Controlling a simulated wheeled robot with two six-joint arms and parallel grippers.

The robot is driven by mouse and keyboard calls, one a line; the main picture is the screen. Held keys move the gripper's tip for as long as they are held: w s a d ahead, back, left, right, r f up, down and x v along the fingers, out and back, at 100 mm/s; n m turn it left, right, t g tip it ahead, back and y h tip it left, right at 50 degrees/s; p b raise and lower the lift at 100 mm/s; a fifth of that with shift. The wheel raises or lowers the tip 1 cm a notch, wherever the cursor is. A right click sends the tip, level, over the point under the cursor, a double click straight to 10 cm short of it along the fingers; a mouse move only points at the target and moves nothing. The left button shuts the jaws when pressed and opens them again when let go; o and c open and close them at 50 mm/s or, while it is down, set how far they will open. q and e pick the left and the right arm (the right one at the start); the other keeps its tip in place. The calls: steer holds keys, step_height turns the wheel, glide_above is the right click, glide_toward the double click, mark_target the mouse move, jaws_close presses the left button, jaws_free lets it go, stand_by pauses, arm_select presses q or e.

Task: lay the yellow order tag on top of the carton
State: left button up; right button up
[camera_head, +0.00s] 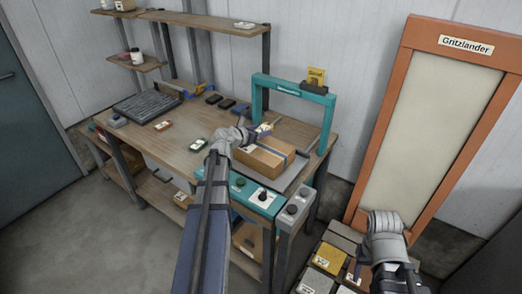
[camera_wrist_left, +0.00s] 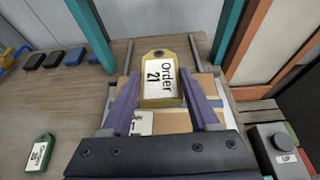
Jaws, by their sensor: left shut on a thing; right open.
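The yellow order tag (camera_wrist_left: 162,80), with a white face reading "Order 21", is held between the two purple fingers of my left gripper (camera_wrist_left: 163,100). In the head view my left gripper (camera_head: 250,132) is above the brown carton (camera_head: 262,160). The carton, with a grey strap, lies on the bench's right side. It also shows below the tag in the left wrist view (camera_wrist_left: 182,122), partly hidden by the tag and fingers. I cannot tell whether the tag touches it. My right gripper (camera_head: 384,224) is low at the right, away from the carton; its fingers are hard to make out.
A teal arch (camera_head: 290,88) stands behind the carton. A teal control panel (camera_head: 255,194) and a grey button box (camera_head: 293,211) are in front. A green tag (camera_wrist_left: 39,152) lies left on the bench. An orange-framed panel (camera_head: 430,110) stands at right.

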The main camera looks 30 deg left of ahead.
mark_target(260, 150)
arm_select(q)
steer(key=shift+f+b, duration=3.15)
steer(key=shift+f, duration=0.6)
steer(key=shift+r, duration=0.1)
steer(key=o, duration=1.3)
steer(key=shift+o, duration=0.2)
